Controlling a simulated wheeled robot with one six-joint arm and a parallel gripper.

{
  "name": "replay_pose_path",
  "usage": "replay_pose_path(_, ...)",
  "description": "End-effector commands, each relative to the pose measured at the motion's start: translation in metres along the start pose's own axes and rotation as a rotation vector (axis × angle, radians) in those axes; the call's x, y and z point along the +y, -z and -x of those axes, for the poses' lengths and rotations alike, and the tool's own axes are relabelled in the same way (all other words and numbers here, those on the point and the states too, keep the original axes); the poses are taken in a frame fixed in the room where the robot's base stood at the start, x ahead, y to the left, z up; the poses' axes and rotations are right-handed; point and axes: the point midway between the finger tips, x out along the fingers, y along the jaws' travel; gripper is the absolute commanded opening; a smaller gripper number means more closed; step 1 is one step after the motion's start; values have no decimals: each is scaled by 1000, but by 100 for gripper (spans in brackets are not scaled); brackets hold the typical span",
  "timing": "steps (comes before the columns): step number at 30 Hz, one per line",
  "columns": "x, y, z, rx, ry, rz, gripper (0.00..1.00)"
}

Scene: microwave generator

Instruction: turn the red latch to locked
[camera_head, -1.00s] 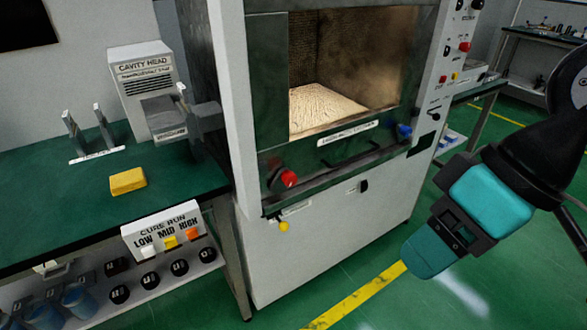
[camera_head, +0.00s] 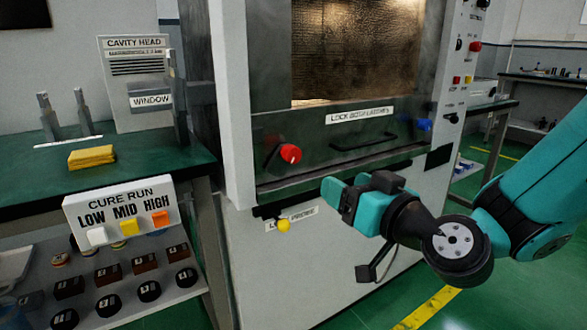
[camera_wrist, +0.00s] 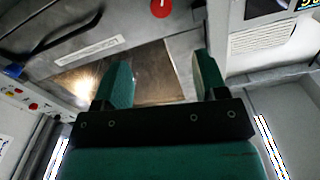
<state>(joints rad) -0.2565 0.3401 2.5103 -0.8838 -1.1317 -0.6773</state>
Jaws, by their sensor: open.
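The red latch (camera_head: 290,153) is a round red knob on a dark fitting at the lower left of the dark cabinet door (camera_head: 350,150). In the wrist view the red latch (camera_wrist: 160,8) shows at the top edge, partly cut off, beyond the fingers. My gripper (camera_head: 334,192) is in front of the cabinet, below and to the right of the red latch, pointing left and apart from it. In the wrist view my gripper (camera_wrist: 160,70) has its two teal fingers spread with nothing between them.
A blue knob (camera_head: 424,125) sits at the door's right, with a dark handle (camera_head: 365,140) between. A yellow knob (camera_head: 283,226) is below the door. On the left, a green bench (camera_head: 130,180) holds a yellow block (camera_head: 91,157) and a CURE RUN button box (camera_head: 122,215).

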Motion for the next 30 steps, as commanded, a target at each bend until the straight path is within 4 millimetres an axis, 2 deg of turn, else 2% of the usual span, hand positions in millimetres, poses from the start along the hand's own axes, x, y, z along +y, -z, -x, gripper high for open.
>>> replay_pose_path(6,-3,9,-35,-4,3,0,66)
replay_pose_path(21,-4,8,-129,-3,5,2,66)
replay_pose_path(27,-3,3,-157,-2,5,1,66)
replay_pose_path(30,-2,2,-164,-1,3,0,66)
